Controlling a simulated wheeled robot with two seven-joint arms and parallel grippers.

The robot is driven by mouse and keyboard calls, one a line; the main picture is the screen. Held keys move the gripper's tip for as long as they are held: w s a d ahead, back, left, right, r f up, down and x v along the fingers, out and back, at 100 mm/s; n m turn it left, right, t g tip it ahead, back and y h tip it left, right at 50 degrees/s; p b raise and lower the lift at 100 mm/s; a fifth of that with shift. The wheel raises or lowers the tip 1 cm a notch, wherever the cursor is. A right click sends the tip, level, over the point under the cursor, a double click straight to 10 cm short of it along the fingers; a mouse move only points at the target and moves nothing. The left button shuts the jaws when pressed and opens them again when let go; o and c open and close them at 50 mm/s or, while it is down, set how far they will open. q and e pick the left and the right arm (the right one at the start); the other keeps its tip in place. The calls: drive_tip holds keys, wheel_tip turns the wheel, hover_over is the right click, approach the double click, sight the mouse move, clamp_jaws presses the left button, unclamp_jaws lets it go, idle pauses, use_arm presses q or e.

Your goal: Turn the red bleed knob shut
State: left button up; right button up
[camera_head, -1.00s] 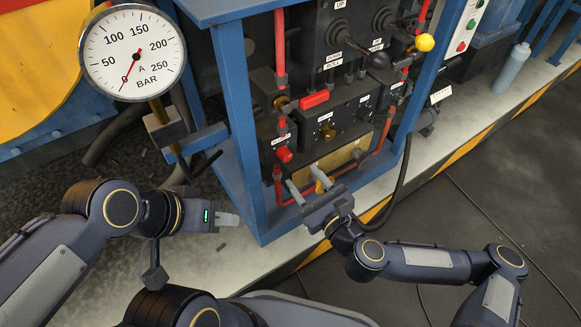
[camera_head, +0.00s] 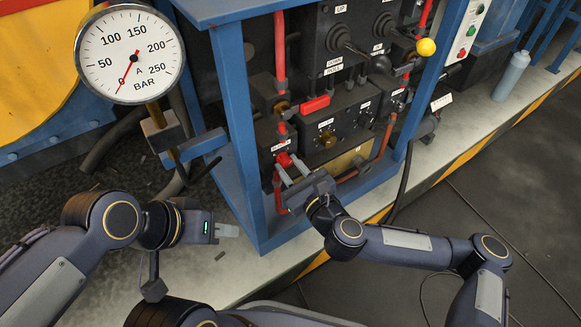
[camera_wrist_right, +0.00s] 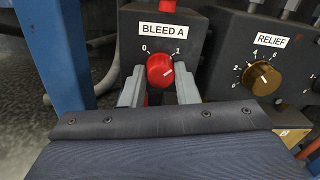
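The red bleed knob (camera_head: 284,159) is on the lower left of the dark valve panel. In the right wrist view the knob (camera_wrist_right: 160,70) sits under a "BLEED A" label, with 0 at its upper left and 1 at its upper right. My right gripper (camera_head: 291,165) is at the knob. In the wrist view its two fingers (camera_wrist_right: 158,80) stand apart, one on each side of the knob, with small gaps seeming to remain. My left gripper (camera_head: 228,230) is away to the left, over the pale floor; its finger gap is not clear.
The brass relief knob (camera_wrist_right: 262,78) is just right of the bleed knob. A blue frame post (camera_head: 237,130) stands to the left. A red handle (camera_head: 314,105) and black levers are above. The round gauge (camera_head: 130,53) reads near 0.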

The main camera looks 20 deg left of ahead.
drive_tip(key=c, duration=0.3)
drive_tip(key=shift+c, duration=0.2)
drive_tip(key=n+p, duration=0.1)
drive_tip(key=n, duration=0.2)
drive_tip(key=shift+n, duration=0.3)
drive_tip(key=n, duration=0.4)
drive_tip(key=shift+n+p, duration=0.3)
drive_tip(key=shift+n, duration=0.1)
drive_tip(key=n, duration=0.4)
drive_tip(key=shift+f+n, duration=0.1)
drive_tip(key=shift+n, duration=0.2)
drive_tip(key=n+b, duration=0.1)
drive_tip(key=n, duration=0.4)
drive_tip(key=shift+y, duration=0.4)
drive_tip(key=shift+w+d+n, duration=0.1)
drive_tip(key=shift+n, duration=0.2)
